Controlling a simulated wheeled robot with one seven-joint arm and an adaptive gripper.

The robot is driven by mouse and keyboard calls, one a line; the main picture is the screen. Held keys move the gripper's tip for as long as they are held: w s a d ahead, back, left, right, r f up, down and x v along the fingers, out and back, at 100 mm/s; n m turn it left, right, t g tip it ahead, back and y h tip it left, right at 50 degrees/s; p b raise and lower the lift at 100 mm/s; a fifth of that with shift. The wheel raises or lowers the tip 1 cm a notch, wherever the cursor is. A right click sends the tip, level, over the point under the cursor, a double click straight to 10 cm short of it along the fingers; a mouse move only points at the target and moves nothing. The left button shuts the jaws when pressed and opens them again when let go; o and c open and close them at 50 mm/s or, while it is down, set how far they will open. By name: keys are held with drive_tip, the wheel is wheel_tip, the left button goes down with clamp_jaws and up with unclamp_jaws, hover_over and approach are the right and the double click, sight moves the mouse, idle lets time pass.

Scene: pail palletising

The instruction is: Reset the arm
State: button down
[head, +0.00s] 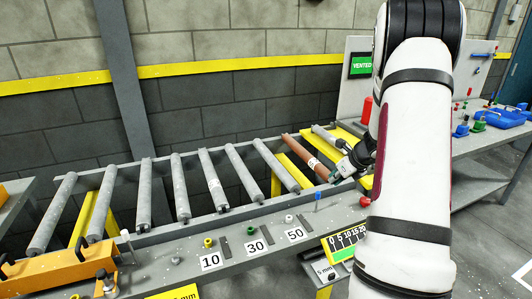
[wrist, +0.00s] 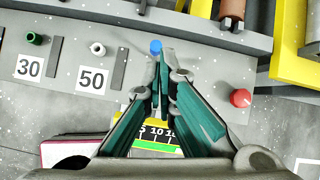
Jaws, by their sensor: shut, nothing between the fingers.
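My arm comes down the right side of the head view, its white link covering part of the scene. My gripper (head: 336,176) is at the right end of the roller conveyor, above its near rail. In the wrist view my gripper (wrist: 161,62) is shut, with its green-faced fingers together at the tips and nothing between them. The tips appear just below a blue knob (wrist: 156,46) in that view; I cannot tell the gap. No pail shows.
Grey rollers (head: 180,188) and one brown roller (head: 305,156) lie on the conveyor. The front rail carries labels 10, 30 and 50 (head: 295,234), small pegs and a red knob (wrist: 241,98). A bench (head: 485,140) with blue trays (head: 502,117) stands at right.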

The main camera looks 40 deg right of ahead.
drive_tip(key=a+r+n+y, duration=0.1)
drive_tip(key=a+r+n, duration=0.5)
drive_tip(key=a, duration=0.4)
drive_tip(key=a+r+n+g+y, duration=0.1)
drive_tip(key=a+r+n, duration=0.45)
drive_tip(key=a, duration=0.35)
drive_tip(key=a+r+n+y, duration=0.1)
drive_tip(key=a+r+n, duration=0.5)
drive_tip(key=a, duration=0.4)
drive_tip(key=s+a+r+n+g, duration=0.1)
drive_tip(key=s+a+r+n, duration=0.3)
drive_tip(key=s+a+n, duration=0.65)
drive_tip(key=s+a+n+h, duration=0.2)
drive_tip(key=s+n, duration=0.6)
drive_tip(key=s, duration=0.2)
drive_tip(key=shift+s+a+f, duration=0.15)
drive_tip(key=shift+a+f, duration=0.05)
drive_tip(key=shift+a, duration=0.2)
